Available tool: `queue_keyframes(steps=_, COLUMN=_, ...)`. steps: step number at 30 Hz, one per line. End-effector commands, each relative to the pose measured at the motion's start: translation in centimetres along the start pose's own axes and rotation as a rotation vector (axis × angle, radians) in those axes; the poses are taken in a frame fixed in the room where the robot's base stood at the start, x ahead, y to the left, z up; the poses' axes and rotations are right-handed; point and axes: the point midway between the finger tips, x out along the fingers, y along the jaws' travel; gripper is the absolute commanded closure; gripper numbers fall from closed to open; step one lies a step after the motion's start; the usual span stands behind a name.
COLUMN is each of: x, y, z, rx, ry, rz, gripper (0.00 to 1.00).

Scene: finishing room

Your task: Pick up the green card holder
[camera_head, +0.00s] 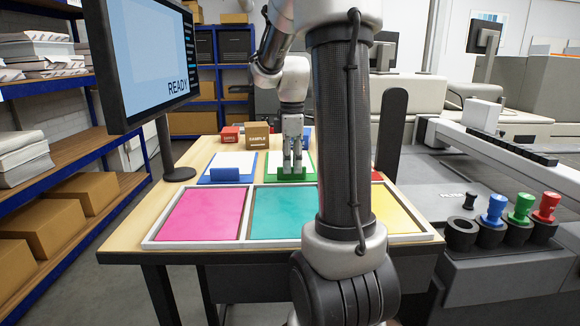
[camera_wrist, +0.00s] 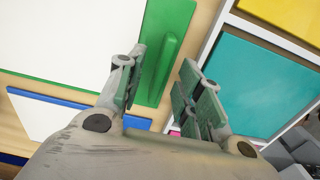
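The green card holder (camera_head: 314,171) lies flat on the table, a green board with a white sheet on it, partly hidden behind my gripper in the head view. In the wrist view its green edge (camera_wrist: 180,20) and raised green bar (camera_wrist: 165,68) show at top centre. My gripper (camera_head: 292,168) points down over the front part of the holder. In the wrist view my gripper (camera_wrist: 163,66) is open, with its fingers apart and the bar appearing in the gap, closer to the left finger. I cannot tell the height left above the bar.
A blue card holder (camera_head: 225,176) lies just left. In front is a white-framed tray (camera_head: 245,214) with pink, teal and yellow panels. A SAMPLE box (camera_head: 257,136) and a red box (camera_head: 231,134) stand behind. A monitor (camera_head: 150,62) rises at the left.

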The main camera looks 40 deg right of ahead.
Motion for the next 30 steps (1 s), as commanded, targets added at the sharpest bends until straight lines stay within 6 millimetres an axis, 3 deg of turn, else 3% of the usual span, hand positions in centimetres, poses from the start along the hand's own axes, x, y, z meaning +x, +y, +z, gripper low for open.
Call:
queue_keyframes(steps=4, x=1.9, y=0.0, z=0.0, rx=0.000, ry=0.000, rz=-0.001, gripper=0.64)
queue_keyframes(steps=12, x=2.3, y=0.0, z=0.0, rx=0.001, ry=0.000, rz=0.000, gripper=0.64)
queue_keyframes(steps=18, x=2.2, y=0.0, z=0.0, rx=0.001, ry=0.000, rz=0.001, gripper=1.00)
queue_keyframes(steps=30, x=1.8, y=0.1, z=0.0, rx=0.001, ry=0.001, rz=0.004, gripper=1.00)
